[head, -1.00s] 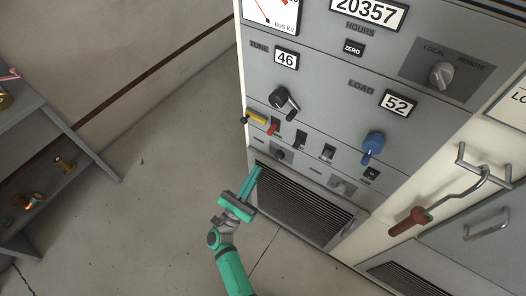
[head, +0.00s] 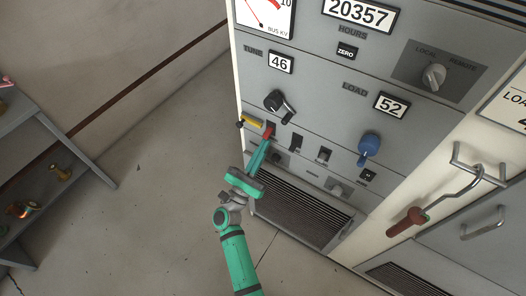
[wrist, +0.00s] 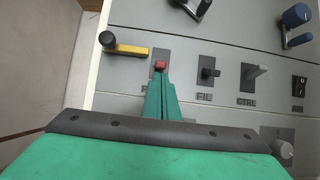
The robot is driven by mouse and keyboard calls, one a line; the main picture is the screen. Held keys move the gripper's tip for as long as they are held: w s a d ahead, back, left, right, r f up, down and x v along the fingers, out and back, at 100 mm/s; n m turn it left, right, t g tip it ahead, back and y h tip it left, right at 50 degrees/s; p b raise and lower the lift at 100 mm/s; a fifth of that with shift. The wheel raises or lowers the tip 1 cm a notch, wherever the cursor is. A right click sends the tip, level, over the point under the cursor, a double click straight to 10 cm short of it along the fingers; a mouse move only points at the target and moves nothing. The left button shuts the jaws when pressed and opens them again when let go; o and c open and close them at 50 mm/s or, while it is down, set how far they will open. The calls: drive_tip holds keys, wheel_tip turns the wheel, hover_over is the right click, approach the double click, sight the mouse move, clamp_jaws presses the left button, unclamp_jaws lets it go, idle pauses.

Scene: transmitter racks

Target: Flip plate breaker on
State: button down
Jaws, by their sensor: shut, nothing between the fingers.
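The breaker with the red lever (head: 269,132) is at the left of a row of breakers on the grey rack panel. It also shows in the wrist view (wrist: 160,66). Its label is mostly covered by my fingers; the neighbours read FIL (wrist: 208,72) and CTRL (wrist: 254,74). My gripper (head: 262,145) is shut and empty, its fingertips (wrist: 159,82) just below the red lever, at or very near it. I cannot tell whether they touch. The lower part of the breaker is hidden, and the lever's on or off position is unclear.
A yellow-handled lever with a black knob (wrist: 122,48) sits close left of the red breaker. A black crank knob (head: 275,101) is above, and a blue knob (head: 369,146) right. A vent grille (head: 300,208) lies below. Open floor and a shelf (head: 60,145) are left.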

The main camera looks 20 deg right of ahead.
drive_tip(key=shift+s+a+r, duration=0.1)
drive_tip(key=shift+a+r, duration=0.05)
drive_tip(key=shift+r, duration=0.15)
idle(0.4)
drive_tip(key=shift+s+a+r, duration=0.25)
drive_tip(key=shift+a+r, duration=0.05)
drive_tip(key=shift+r, duration=0.3)
drive_tip(key=shift+f, duration=0.1)
drive_tip(key=s+a+f, duration=0.3)
drive_tip(key=s+a, duration=0.4)
drive_tip(key=a, duration=0.2)
idle(0.4)
